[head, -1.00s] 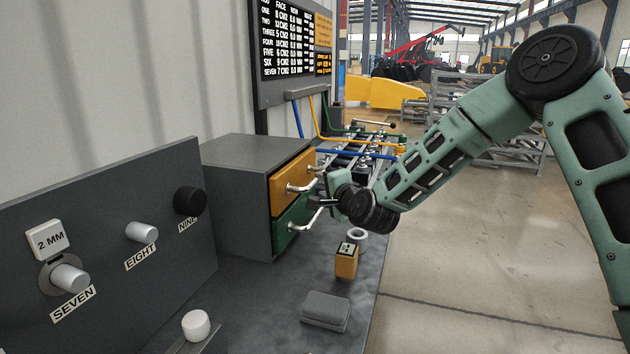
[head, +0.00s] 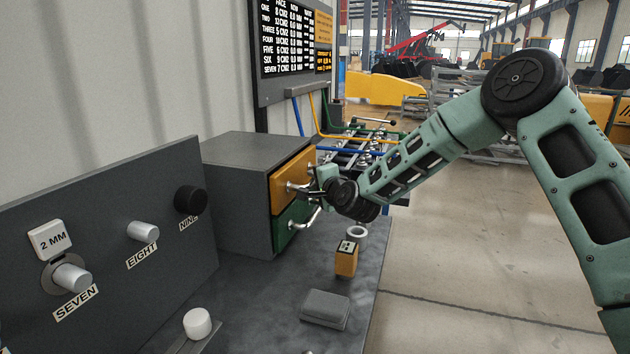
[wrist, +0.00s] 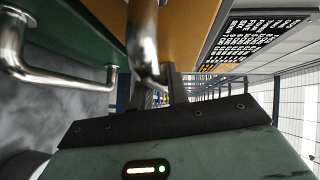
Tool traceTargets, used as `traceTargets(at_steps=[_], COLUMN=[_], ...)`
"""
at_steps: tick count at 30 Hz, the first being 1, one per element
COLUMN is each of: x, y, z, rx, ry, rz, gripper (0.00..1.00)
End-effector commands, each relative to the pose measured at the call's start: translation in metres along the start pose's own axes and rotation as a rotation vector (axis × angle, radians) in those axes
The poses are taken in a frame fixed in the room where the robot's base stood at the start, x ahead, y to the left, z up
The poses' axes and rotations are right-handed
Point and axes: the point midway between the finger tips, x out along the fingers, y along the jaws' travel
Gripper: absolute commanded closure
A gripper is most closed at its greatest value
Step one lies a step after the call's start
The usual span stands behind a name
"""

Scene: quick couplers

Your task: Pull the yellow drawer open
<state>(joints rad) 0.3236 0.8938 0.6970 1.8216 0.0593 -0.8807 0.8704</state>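The yellow drawer (head: 292,182) is the upper drawer of a grey cabinet and looks shut, its front flush with the cabinet. Its silver bar handle (head: 297,187) is partly hidden by my gripper in the head view. The handle (wrist: 144,40) stands large in the wrist view, against the yellow drawer front (wrist: 187,30). My gripper (wrist: 148,88) is open, with a gap between its two dark fingers. The handle's lower end appears in line with that gap; I cannot tell whether it lies fully between the fingers. No grip on it shows.
The green drawer (head: 286,236) with its own silver handle (head: 306,221) sits directly below. A yellow block-shaped device (head: 346,262), a ring (head: 357,232) and a grey box (head: 325,308) stand on the bench. A panel with knobs (head: 110,240) is at left.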

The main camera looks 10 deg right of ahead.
Motion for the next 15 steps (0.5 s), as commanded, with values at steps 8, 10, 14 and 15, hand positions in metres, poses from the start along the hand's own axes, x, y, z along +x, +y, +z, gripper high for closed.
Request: traceTargets(at_steps=[8, 10, 14, 15], x=[-0.016, -0.026, -0.050, -0.059], y=[0.007, 0.010, 0.017, 0.019], z=[-0.017, -0.027, -0.052, -0.060], rx=[-0.001, 0.000, -0.001, -0.001], ry=[0.002, 0.003, 0.004, 0.004], rz=[0.002, 0.003, 0.003, 0.004], gripper=[1.00, 1.00, 1.00, 1.00])
